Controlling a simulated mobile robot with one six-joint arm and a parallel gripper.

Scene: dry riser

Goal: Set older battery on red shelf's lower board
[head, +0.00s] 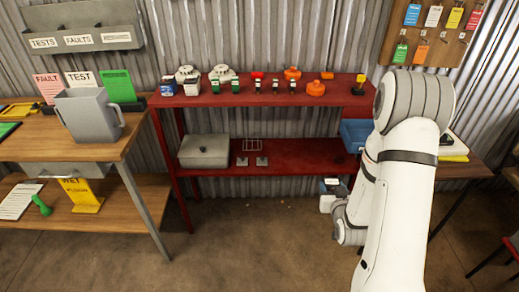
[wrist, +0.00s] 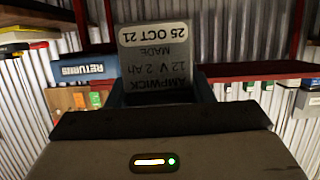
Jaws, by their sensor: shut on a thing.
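My gripper (wrist: 160,99) is shut on a grey battery (wrist: 155,60). Its label appears upside down in the wrist view and reads AMPWICK, 12 V 2 Ah, MADE 25 OCT 21. In the head view, the gripper end is low at the right front of the red shelf, partly hidden by my arm. The red shelf (head: 265,100) has an upper board and a lower board (head: 305,158). The held battery is in front of the lower board's right end, apart from the board as far as I can tell.
The lower board carries a grey box (head: 203,151), a small wire rack (head: 252,145), two small grey pieces and a blue bin (head: 355,134) at right. The bin reads RETURNS in the wrist view (wrist: 85,69). Board between pieces and bin is clear. Several small items line the upper board.

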